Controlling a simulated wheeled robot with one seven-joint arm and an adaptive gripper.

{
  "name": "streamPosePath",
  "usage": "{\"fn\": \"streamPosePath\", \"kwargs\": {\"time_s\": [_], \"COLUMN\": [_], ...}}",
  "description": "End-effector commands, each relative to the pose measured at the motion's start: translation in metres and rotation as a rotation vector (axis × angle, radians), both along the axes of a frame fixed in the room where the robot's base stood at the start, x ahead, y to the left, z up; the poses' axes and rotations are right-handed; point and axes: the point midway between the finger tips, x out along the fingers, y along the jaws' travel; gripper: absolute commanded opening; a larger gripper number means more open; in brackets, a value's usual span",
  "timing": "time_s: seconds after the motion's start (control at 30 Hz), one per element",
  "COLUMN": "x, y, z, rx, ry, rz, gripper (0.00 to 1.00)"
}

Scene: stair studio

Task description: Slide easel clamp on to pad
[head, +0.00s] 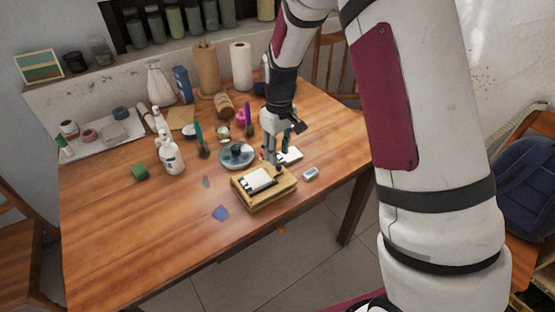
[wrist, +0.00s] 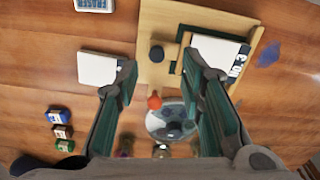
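The tabletop easel (head: 264,201) is a light wooden box with a white pad (head: 257,180) on its top. In the wrist view the easel board (wrist: 158,20) spans the top, with the pad (wrist: 222,50) at its right and dark lettering on the pad's edge. A dark round knob (wrist: 157,53) sits on the easel left of the pad; I cannot tell whether it belongs to the clamp. My gripper (wrist: 158,72) is open, its fingers apart with the knob between them in the picture. The right finger covers part of the pad's near left side. My gripper (head: 272,163) is just above the easel's back edge.
A white block (wrist: 98,68) lies left of the easel in the wrist view. A grey-blue round dish (head: 238,157) stands behind the easel. A small white-blue item (head: 310,174) lies to its right. Bottles (head: 171,155) stand left; the front left table is mostly clear.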

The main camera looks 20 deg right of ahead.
Motion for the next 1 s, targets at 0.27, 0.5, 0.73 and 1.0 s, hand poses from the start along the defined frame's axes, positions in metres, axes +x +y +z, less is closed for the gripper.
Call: {"fn": "streamPosePath", "kwargs": {"time_s": [0.27, 0.5, 0.73, 1.0], "x": [0.001, 0.001, 0.001, 0.0], "y": [-0.001, -0.001, -0.001, -0.001], "z": [0.054, 0.073, 0.075, 0.077], "rx": [0.0, 0.0, 0.001, 0.0], "ry": [-0.003, -0.001, 0.0, -0.003], "rz": [0.001, 0.001, 0.001, -0.002], "gripper": [0.36, 0.36, 0.36, 0.36]}}
